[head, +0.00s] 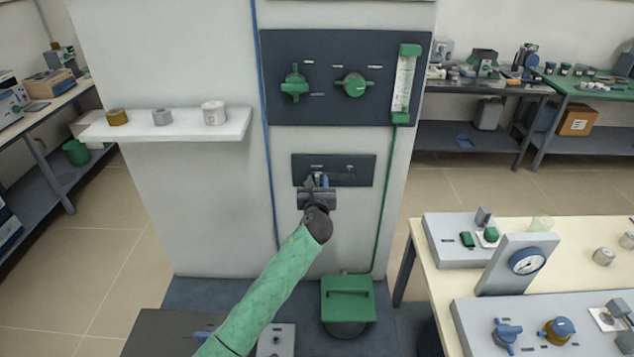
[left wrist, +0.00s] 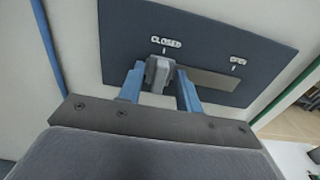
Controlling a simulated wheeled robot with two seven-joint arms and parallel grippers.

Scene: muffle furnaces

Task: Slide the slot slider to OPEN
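The slot slider (left wrist: 158,74) is a small grey knob on a dark panel (head: 298,169). It sits at the left end of its slot, under the CLOSED label. The OPEN label (left wrist: 237,61) is to the right, and a lighter slot strip (left wrist: 215,80) runs toward it. My left gripper (head: 318,181) is at this panel in the head view. Its two blue fingers stand on either side of the knob in the left wrist view (left wrist: 160,85), with no clear gap at the tips, so it looks shut on the slider. My right gripper is not in view.
An upper panel (head: 335,112) carries two green knobs and a flow tube (head: 404,85). A white shelf (head: 167,127) with small pots juts out at left. A green box (head: 347,299) stands below the panel. A bench (head: 580,239) with instruments is at right.

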